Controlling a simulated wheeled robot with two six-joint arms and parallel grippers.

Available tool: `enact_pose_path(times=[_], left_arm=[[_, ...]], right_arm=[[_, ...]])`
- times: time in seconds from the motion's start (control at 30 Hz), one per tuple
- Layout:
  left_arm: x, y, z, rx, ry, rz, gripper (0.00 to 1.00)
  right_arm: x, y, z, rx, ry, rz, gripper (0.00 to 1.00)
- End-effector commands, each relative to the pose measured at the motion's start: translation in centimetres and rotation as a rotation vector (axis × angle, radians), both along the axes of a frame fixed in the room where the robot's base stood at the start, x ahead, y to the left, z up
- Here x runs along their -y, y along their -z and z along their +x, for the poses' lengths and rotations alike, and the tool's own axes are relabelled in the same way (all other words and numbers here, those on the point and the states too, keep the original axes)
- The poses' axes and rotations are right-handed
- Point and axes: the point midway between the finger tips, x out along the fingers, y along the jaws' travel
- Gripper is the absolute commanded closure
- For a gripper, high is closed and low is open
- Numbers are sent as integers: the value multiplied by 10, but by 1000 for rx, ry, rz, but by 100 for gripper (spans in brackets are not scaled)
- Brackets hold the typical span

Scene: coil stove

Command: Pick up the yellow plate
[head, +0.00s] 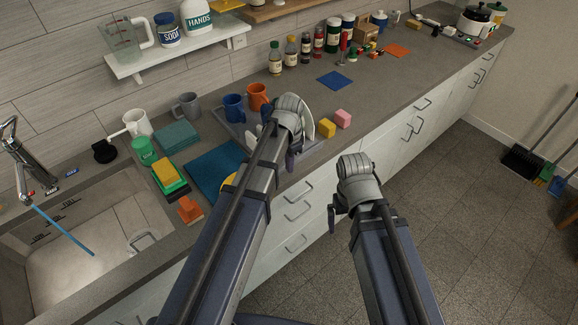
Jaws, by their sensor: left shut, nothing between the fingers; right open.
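My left gripper (290,160) reaches over the counter by the white plates (308,118), to the right of and beyond the yellow edge. Its fingers are mostly hidden by its own wrist; it is shut and empty. My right gripper (332,219) hangs over the floor in front of the drawers, away from the counter, open and empty.
A grey tray (310,149) lies under my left gripper. The sink (85,235) is at left. The counter's middle right is fairly clear.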

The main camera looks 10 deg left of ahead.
Motion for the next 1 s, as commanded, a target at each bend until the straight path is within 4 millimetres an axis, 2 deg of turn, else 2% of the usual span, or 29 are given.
enact_pose_path(times=[0.03,0.5,0.57,0.7,1.0], left_arm=[[0,14,0,0,0,0,100],[0,81,0,0,0,0,100],[-9,74,-10,0,-4,0,100],[-24,73,-24,0,-3,0,100],[-29,73,-27,0,0,0,100]], right_arm=[[0,14,0,0,0,0,0],[0,81,0,0,2,0,0],[0,74,0,0,2,0,0],[0,73,0,0,2,0,0],[0,73,0,0,2,0,0]])
